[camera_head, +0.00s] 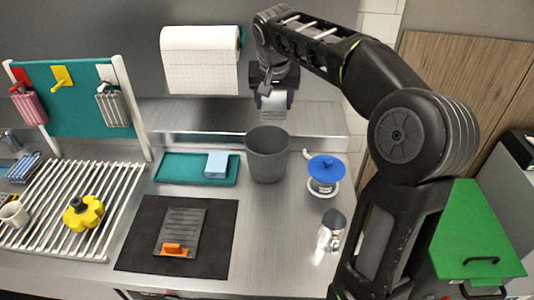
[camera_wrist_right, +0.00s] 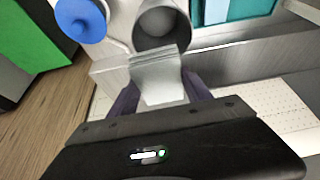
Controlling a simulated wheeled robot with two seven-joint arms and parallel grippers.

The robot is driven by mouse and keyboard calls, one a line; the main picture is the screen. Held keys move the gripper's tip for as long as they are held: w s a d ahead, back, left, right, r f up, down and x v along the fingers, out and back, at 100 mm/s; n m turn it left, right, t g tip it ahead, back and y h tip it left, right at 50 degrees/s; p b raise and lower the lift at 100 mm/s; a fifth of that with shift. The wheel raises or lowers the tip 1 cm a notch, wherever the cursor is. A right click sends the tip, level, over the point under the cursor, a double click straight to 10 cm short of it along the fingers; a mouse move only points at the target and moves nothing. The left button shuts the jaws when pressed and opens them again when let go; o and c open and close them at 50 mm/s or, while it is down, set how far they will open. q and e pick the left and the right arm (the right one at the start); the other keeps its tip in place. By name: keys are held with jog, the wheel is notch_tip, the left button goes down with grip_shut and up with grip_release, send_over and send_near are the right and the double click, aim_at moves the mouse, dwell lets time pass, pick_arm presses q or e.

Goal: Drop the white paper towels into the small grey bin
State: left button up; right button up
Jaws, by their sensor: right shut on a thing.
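My right gripper (camera_head: 272,98) is shut on a white paper towel piece (camera_head: 273,104), which looks like a folded stack. In the right wrist view the white paper towels (camera_wrist_right: 158,82) sit between the two dark fingers. The small grey bin (camera_head: 267,158) stands upright on the counter, just below the gripper in the head view. In the wrist view the bin's open mouth (camera_wrist_right: 162,28) lies just beyond the towels' far end. The towels are above the counter, apart from it. My left gripper is out of view.
A white towel roll (camera_head: 200,62) hangs on the back wall. A teal tray (camera_head: 172,168) with a light blue block stands left of the bin. A blue-topped item (camera_head: 326,168) and a dark-capped shaker (camera_head: 331,228) stand to its right. A black mat (camera_head: 215,250) lies in front.

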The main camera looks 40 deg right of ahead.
aim_at(274, 108)
notch_tip(274, 108, down, 6)
jog(key=b, duration=0.4)
jog(key=shift+b, duration=0.4)
jog(key=o, duration=1.2)
jog(key=shift+o, duration=0.2)
jog(key=shift+b+v, duration=0.35)
jog(key=shift+v, duration=3.55)
